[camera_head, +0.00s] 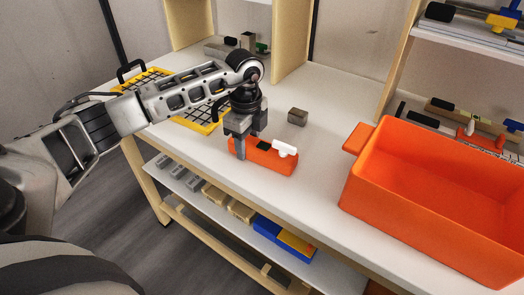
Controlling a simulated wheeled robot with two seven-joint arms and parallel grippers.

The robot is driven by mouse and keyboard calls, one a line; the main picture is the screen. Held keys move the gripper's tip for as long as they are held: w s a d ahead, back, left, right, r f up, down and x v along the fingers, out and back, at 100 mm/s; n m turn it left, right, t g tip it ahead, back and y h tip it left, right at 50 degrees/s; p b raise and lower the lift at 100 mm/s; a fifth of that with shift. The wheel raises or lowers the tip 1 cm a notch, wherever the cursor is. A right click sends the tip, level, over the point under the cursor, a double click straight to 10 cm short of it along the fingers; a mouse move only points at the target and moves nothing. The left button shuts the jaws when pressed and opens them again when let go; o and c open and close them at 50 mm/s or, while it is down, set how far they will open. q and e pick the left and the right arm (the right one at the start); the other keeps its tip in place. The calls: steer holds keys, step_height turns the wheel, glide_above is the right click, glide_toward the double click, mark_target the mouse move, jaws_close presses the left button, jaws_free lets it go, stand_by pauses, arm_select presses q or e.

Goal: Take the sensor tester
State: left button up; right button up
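An orange block-shaped device (265,160), with a white piece and a dark piece on top, lies on the white table; it may be the sensor tester. My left gripper (248,140) points down over its left end. The fingers are apart, with one in front of the device's near side and the other towards its far side. Whether they touch it is hidden. My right gripper is not in view.
A large orange bin (440,205) stands at the right. A small grey-brown block (297,116) lies behind the device. A yellow-framed tray (200,122) is at the left behind my arm. A lower shelf (205,205) holds several boxes.

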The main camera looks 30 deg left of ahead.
arm_select(q)
steer(key=shift+c, duration=1)
